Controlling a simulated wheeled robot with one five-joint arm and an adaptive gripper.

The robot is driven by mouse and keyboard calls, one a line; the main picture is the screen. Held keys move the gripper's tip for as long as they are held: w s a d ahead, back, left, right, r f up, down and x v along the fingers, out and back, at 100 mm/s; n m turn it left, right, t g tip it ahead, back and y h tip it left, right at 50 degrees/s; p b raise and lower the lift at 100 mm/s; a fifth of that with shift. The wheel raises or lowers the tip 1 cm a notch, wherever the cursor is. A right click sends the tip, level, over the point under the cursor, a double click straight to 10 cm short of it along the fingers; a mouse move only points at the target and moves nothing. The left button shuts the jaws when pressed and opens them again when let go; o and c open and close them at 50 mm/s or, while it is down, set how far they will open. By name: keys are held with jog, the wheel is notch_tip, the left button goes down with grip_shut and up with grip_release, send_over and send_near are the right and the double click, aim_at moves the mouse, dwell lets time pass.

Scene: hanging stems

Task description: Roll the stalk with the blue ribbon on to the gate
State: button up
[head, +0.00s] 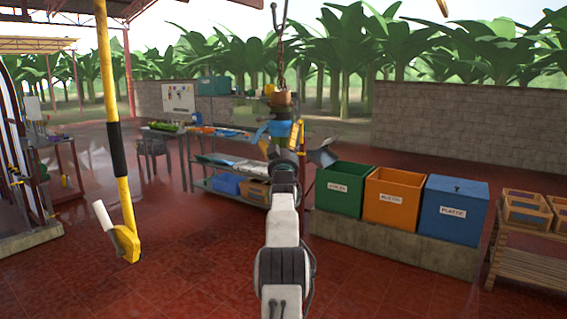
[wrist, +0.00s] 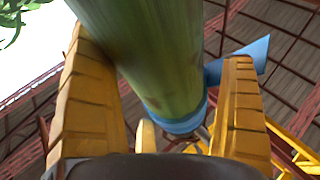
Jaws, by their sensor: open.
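The green stalk (head: 279,113) hangs upright from a chain, straight ahead of my arm in the head view. Its blue ribbon (head: 276,129) is tied around it, with a loose tail. In the wrist view the stalk (wrist: 150,50) is large and close, with the ribbon (wrist: 183,124) around it and its tail (wrist: 240,62) to the right. My gripper (wrist: 162,58) is open, with one yellow finger on each side of the stalk. I cannot tell whether either finger touches it. In the head view my gripper (head: 284,148) partly hides the stalk's lower part. I cannot make out the gate.
A yellow pole (head: 117,165) with a black sleeve hangs close at the left. Green (head: 338,190), orange (head: 393,197) and blue (head: 452,209) bins stand at the right on a concrete ledge. A shelf with trays (head: 230,165) is behind the stalk. Red floor is clear at left-centre.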

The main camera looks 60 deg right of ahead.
jog(key=v, duration=1.1)
jog(key=shift+s, duration=0.2)
jog(key=shift+a+f, duration=0.1)
dwell(0.3)
dwell(0.5)
